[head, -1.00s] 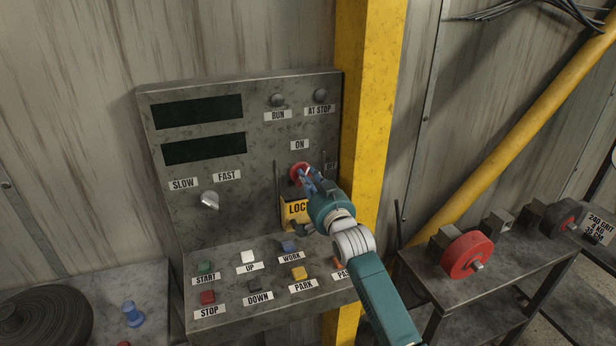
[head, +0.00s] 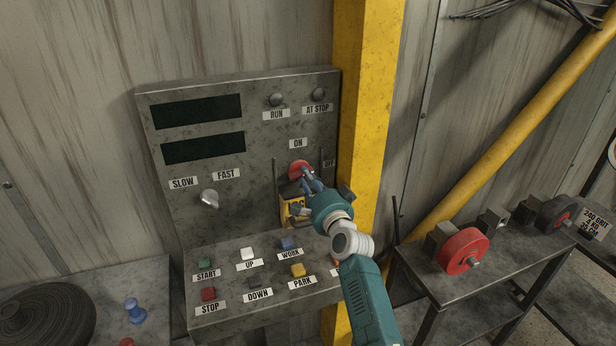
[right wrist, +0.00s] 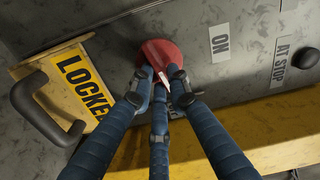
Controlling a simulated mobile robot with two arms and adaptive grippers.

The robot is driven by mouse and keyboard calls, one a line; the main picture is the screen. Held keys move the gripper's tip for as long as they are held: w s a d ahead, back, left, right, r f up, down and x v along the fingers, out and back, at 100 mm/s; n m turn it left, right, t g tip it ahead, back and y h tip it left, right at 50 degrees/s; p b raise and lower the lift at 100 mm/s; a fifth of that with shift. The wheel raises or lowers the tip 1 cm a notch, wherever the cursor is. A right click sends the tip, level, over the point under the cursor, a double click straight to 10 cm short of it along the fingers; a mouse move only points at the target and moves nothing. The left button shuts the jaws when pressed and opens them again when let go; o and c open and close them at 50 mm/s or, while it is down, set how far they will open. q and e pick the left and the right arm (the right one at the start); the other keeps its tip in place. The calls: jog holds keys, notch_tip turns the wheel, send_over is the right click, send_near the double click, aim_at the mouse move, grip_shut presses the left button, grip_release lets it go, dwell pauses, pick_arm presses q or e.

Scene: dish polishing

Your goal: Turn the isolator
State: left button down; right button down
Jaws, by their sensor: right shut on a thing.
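The isolator is a red rotary knob (head: 299,169) on the upright face of the grey control panel, below the ON label (head: 298,143) and left of the OFF label, which is partly hidden. My right gripper (head: 308,182) is at the knob, its blue fingers closed around it. In the right wrist view the red knob (right wrist: 158,52) sits between the fingertips of my right gripper (right wrist: 160,82). A yellow LOCKED plate (right wrist: 80,82) with a dark handle is beside the knob; my gripper covers part of it in the head view. My left gripper is not in view.
Several push buttons, including the yellow PARK button (head: 297,270), lie on the sloped shelf below. A yellow post (head: 365,120) stands close on the right.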

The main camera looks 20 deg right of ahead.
jog(key=shift+f+m, duration=0.15)
jog(key=shift+m, duration=0.95)
jog(key=c, duration=1.7)
grip_release()
jog(key=shift+o, duration=0.2)
jog(key=s, duration=1.2)
jog(key=shift+d, duration=0.15)
